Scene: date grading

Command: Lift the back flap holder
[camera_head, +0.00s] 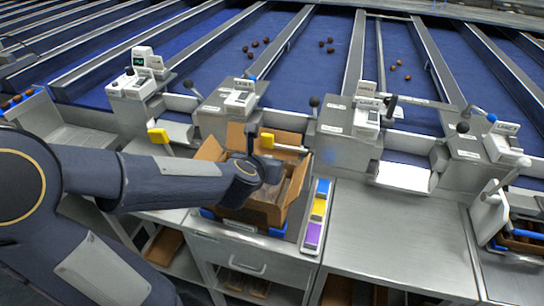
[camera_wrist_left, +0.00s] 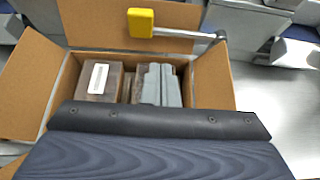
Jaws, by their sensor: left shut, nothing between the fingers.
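The back flap holder (camera_head: 268,140) is a yellow pad on a thin metal rod. In the wrist view its yellow pad (camera_wrist_left: 140,22) lies across the inner face of the carton's back flap (camera_wrist_left: 90,25), and the rod runs right to a grey pivot. The open carton (camera_head: 297,188) sits on the bench with flaps spread. My left gripper (camera_head: 268,170) is above the carton, in front of the holder and apart from it, shut and empty. Its fingertips are hard to make out, and the wrist view shows only its dark housing. My right gripper is not in view.
A second yellow-tipped holder (camera_head: 158,136) stands left of the carton. Inside the carton are a brown pack (camera_wrist_left: 97,78) and grey packs (camera_wrist_left: 162,85). A blue, yellow and purple strip (camera_head: 318,208) lies at its right. The steel bench (camera_head: 390,235) further right is clear.

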